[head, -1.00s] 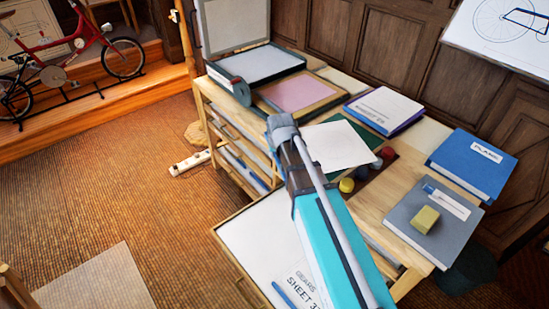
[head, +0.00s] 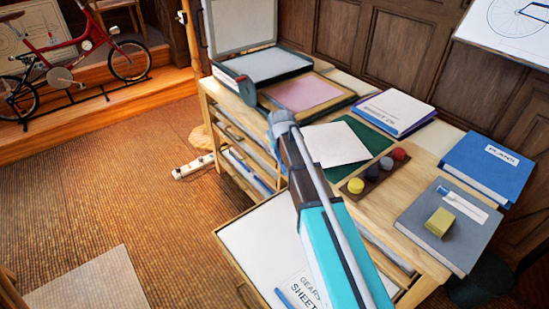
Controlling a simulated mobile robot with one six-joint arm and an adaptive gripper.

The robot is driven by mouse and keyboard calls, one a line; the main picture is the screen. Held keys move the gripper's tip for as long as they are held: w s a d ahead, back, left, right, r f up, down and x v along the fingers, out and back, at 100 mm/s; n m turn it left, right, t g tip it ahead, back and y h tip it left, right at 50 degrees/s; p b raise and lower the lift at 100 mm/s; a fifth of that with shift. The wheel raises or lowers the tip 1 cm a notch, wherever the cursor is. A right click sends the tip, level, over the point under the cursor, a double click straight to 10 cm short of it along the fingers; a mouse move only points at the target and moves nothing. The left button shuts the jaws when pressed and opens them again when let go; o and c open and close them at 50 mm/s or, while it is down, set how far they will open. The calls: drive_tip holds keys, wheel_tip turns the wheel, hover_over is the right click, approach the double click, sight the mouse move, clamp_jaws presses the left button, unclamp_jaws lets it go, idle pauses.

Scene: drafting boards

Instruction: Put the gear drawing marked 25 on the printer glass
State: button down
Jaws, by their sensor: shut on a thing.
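A white sheet (head: 340,144) stands out to the right of my arm, over a dark green mat (head: 368,136) on the wooden cabinet top. No marking on it is readable, so I cannot confirm the 25. My gripper's fingers are hidden behind my arm's wrist and link; the sheet moves along with the arm, held at its hidden left side. The printer (head: 222,75), at the cabinet's far left end, has its grey lid (head: 238,25) raised. Its pale glass (head: 270,65) is bare, behind and left of the sheet.
A pink panel in a wooden frame (head: 340,88) lies between printer and mat. A paint-pot holder (head: 364,180), white-and-purple binder (head: 395,110), blue binder (head: 485,165) and grey book with yellow block (head: 445,232) stand right. An open drawer (head: 235,235) below holds a gears sheet.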

drive_tip(key=shift+b+x, duration=0.7)
drive_tip(key=shift+x, duration=0.15)
drive_tip(key=shift+f+b, duration=1.2)
drive_tip(key=shift+b, duration=0.1)
drive_tip(key=c, duration=0.6)
unclamp_jaws()
drive_tip(key=shift+c, duration=0.2)
drive_tip(key=p+v, duration=1.1)
drive_tip(key=v, duration=0.1)
drive_tip(key=shift+w, duration=0.1)
